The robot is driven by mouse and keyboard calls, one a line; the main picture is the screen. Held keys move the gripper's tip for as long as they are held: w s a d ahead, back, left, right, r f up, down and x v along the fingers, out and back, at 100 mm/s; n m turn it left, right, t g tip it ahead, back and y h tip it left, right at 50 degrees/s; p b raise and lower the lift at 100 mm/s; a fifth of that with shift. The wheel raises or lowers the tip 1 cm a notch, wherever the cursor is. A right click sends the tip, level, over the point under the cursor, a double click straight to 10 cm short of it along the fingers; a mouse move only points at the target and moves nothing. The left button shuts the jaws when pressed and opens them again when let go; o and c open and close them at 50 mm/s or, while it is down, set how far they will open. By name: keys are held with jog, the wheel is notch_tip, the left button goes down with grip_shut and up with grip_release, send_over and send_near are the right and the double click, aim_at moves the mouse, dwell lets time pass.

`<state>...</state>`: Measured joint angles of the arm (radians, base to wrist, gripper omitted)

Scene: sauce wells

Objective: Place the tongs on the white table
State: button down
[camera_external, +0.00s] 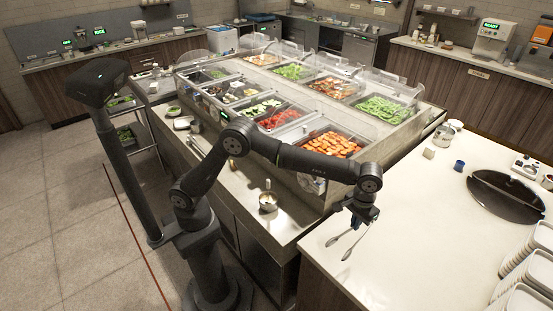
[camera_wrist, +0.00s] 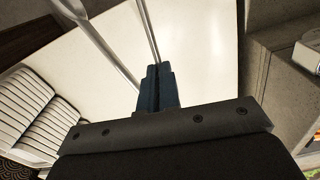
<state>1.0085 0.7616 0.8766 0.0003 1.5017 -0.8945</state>
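The metal tongs (camera_external: 352,243) hang from my gripper (camera_external: 362,212) over the near left corner of the white table (camera_external: 420,262), their two arms spread apart. I cannot tell whether their tips touch the tabletop. In the wrist view, the dark blue fingers of my gripper (camera_wrist: 157,88) are close together on one arm of the tongs (camera_wrist: 149,32), while the other arm slants off to the upper left. The bare white table (camera_wrist: 200,60) fills the middle behind them. The grip point itself is partly hidden by the fingers.
Stacked white dishes (camera_external: 530,262) stand at the table's right edge. The sauce counter (camera_external: 285,220) adjoins on the left. The table's near middle is clear.

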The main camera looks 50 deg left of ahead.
notch_tip(320, 180, down, 11)
send_near(358, 237)
jog(key=s+f, duration=0.1)
jog(key=s+d, duration=0.1)
jog(key=s, duration=0.1)
jog(key=shift+s+d+f, duration=0.15)
jog(key=shift+d+f, duration=0.05)
jog(key=shift+f, duration=2.15)
jog(key=shift+f, duration=0.1)
jog(key=c, duration=1.7)
grip_release()
jog(key=shift+f, duration=0.1)
jog(key=shift+o, duration=0.3)
notch_tip(358, 237, up, 12)
jog(key=shift+r, duration=0.2)
